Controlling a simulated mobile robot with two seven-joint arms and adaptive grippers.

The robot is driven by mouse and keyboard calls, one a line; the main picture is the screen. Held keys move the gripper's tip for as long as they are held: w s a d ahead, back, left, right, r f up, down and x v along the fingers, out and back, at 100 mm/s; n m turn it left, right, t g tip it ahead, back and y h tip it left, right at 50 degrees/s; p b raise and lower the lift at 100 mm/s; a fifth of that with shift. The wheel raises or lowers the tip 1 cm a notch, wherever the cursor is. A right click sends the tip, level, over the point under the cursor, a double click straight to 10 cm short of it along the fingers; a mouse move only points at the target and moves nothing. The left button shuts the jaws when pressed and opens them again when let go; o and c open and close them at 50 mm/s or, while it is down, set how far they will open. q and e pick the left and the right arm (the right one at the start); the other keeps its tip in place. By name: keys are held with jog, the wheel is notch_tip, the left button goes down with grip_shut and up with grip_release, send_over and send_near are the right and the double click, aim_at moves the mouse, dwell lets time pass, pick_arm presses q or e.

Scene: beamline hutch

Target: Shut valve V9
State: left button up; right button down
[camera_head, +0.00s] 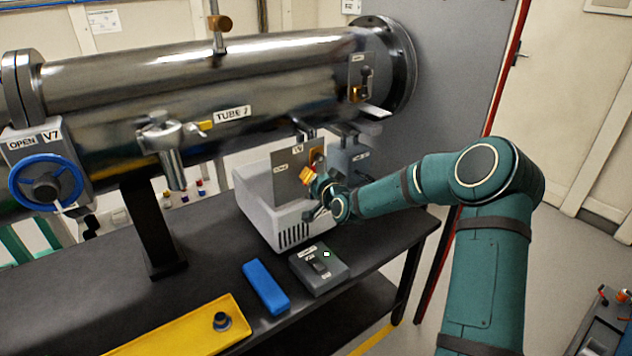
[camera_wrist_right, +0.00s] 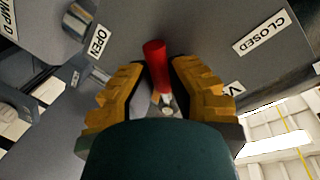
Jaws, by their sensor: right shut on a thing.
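Valve V9's grey plate (camera_head: 287,186) stands upright above a white bin in the head view. In the right wrist view the plate (camera_wrist_right: 205,25) carries an OPEN label (camera_wrist_right: 98,42) on the left and a CLOSED label (camera_wrist_right: 262,33) on the right. A red handle (camera_wrist_right: 155,60) stands out between the two labels. My right gripper (camera_head: 309,176) is at the plate; in the wrist view its orange fingers (camera_wrist_right: 160,85) are shut on the red handle from both sides. The fingers partly hide the handle's base. My left gripper is out of view.
The white bin (camera_head: 262,205) is just under the plate. A dark switch box (camera_head: 322,278), a blue block (camera_head: 266,288) and a yellow tray (camera_head: 190,335) lie on the black bench. The steel tube (camera_head: 280,95) runs above, with valve V7's blue wheel (camera_head: 20,190) at left.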

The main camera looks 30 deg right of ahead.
jog(key=r+m, duration=0.1)
jog(key=m, duration=0.1)
jog(key=a+r+m+y, duration=0.1)
jog(key=m, duration=0.1)
jog(key=shift+a+r, duration=0.1)
jog(key=shift+r, duration=0.1)
jog(key=shift+a+r+m+g+y+p, duration=0.15)
jog(key=shift+r+m+y+p, duration=0.2)
jog(key=shift+r+m+p, duration=0.45)
jog(key=shift+a+r+m+g+y+p, duration=0.15)
jog(key=shift+r+m+y+p, duration=0.2)
jog(key=shift+m, duration=0.85)
jog(key=shift+d, duration=0.1)
jog(key=c, duration=0.9)
grip_release()
jog(key=shift+w, duration=0.1)
jog(key=shift+f, duration=0.15)
jog(key=v, duration=1.2)
